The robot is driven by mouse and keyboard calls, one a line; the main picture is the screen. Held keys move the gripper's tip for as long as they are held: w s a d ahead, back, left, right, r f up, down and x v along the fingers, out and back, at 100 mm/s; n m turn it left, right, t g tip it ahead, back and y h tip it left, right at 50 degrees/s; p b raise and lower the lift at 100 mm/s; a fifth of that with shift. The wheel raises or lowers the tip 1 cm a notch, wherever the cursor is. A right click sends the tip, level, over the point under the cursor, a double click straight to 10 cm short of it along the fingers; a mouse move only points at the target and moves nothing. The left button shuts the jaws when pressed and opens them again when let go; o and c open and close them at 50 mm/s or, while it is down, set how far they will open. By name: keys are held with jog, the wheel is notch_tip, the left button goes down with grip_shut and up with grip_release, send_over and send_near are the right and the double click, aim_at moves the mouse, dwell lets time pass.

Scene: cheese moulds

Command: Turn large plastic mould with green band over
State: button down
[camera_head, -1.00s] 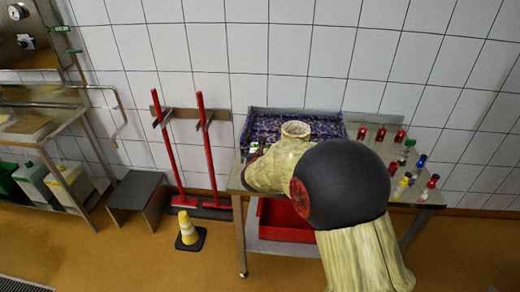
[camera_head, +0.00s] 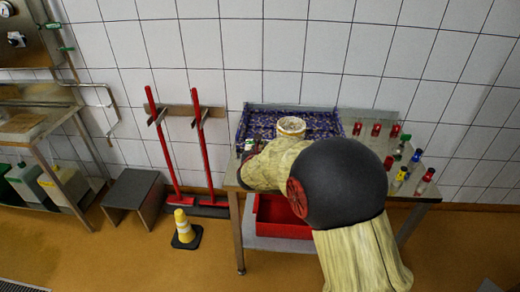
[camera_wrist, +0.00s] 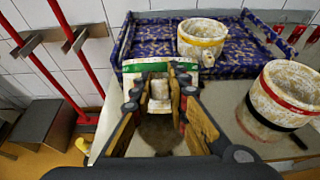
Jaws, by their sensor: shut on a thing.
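The large plastic mould with the green band (camera_wrist: 182,67) shows in the wrist view as a white body behind my fingers, with green at its upper edge. My gripper (camera_wrist: 158,90) is shut on it at the near edge of the blue patterned tray (camera_wrist: 140,35). The fingers hide much of the mould, so I cannot tell which way its opening faces or whether it touches the table. In the head view my arm covers most of the gripper, and only a small white and green patch of the mould (camera_head: 249,145) shows.
A mould with a yellow band (camera_wrist: 203,42) stands upright in the tray. A mould with black and red bands (camera_wrist: 282,95) stands on the table to the right. Several coloured bottles (camera_head: 403,175) stand at the table's right. A red crate (camera_head: 280,218) is below.

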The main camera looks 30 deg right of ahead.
jog(key=c, duration=1.7)
grip_release()
jog(key=shift+o, duration=0.2)
jog(key=s+a+b, duration=0.1)
jog(key=s+a, duration=0.3)
jog(key=s, duration=0.1)
jog(key=shift+s+a+b, duration=0.2)
jog(key=shift+b, duration=0.2)
jog(key=shift+r, duration=0.1)
jog(key=shift+r+p, duration=1.25)
jog(key=shift+r, duration=1.65)
